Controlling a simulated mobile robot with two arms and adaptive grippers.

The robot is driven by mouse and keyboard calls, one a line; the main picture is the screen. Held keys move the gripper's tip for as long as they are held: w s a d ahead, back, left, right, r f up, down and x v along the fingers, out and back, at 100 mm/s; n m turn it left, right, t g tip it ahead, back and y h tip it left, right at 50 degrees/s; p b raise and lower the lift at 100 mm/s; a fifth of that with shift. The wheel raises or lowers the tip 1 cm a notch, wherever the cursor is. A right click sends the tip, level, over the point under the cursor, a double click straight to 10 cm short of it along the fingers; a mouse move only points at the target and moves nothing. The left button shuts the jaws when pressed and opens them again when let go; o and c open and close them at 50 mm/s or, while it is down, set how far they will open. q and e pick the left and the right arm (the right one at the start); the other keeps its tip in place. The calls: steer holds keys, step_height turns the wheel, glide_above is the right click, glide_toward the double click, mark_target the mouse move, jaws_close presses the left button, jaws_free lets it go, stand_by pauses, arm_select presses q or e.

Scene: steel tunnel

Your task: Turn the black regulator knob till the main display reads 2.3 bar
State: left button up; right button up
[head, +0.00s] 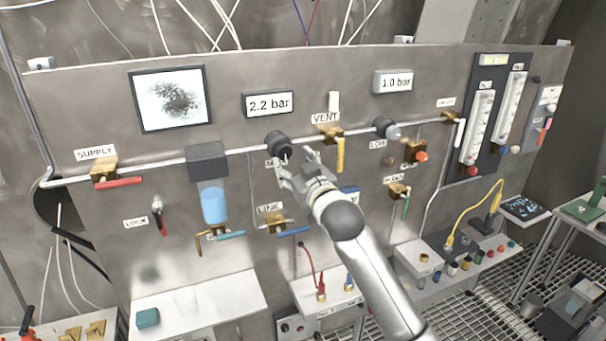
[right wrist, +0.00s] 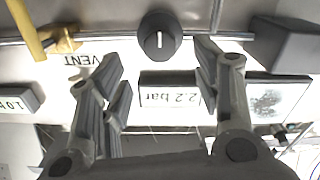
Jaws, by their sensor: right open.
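The black regulator knob (head: 278,143) sits on the steel panel below the main display (head: 269,104), which reads 2.2 bar. In the right wrist view the knob (right wrist: 160,36) shows a white pointer line, upright in that picture, and the display (right wrist: 168,97) appears upside down. My right gripper (head: 296,165) is just below the knob in the head view. Its two fingers (right wrist: 160,75) are open and spread, with the knob beyond and between their tips. I see no contact with the knob. My left gripper is not in view.
The yellow VENT handle (head: 340,154) hangs close right of my right gripper. A second display (head: 394,82) reads 1.0 bar, above the LOW knob (head: 387,128). A filter bowl with blue liquid (head: 214,204) is left of the knob. The red SUPPLY handle (head: 118,183) is farther left.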

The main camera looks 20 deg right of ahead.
steer(key=s, duration=0.5)
steer(key=shift+d, duration=0.1)
steer(key=shift+w, duration=0.1)
steer(key=s+d+f+g+b, duration=0.1)
steer(key=s+f+g+b, duration=0.15)
steer(key=f, duration=1.85)
steer(key=s+d+f+g+b, duration=0.1)
steer(key=f+g+b, duration=0.25)
steer(key=f, duration=1.75)
steer(key=s+f+g+b, duration=0.25)
steer(key=s+f, duration=0.55)
steer(key=f, duration=0.6)
steer(key=s+f+g+b, duration=0.1)
steer(key=s+f+g, duration=0.2)
steer(key=s+f, duration=0.8)
steer(key=s+f+g+b, duration=0.1)
steer(key=s+f, duration=0.6)
steer(key=s, duration=0.4)
steer(key=s+a+f+g+b, duration=0.1)
steer(key=s+f+g+b, duration=0.1)
steer(key=s+f, duration=0.6)
steer(key=s+f+g+b, duration=0.2)
steer(key=s+f, duration=0.6)
steer(key=s, duration=0.8)
steer(key=shift+a+f+h, duration=0.15)
steer(key=shift+a+h, duration=0.15)
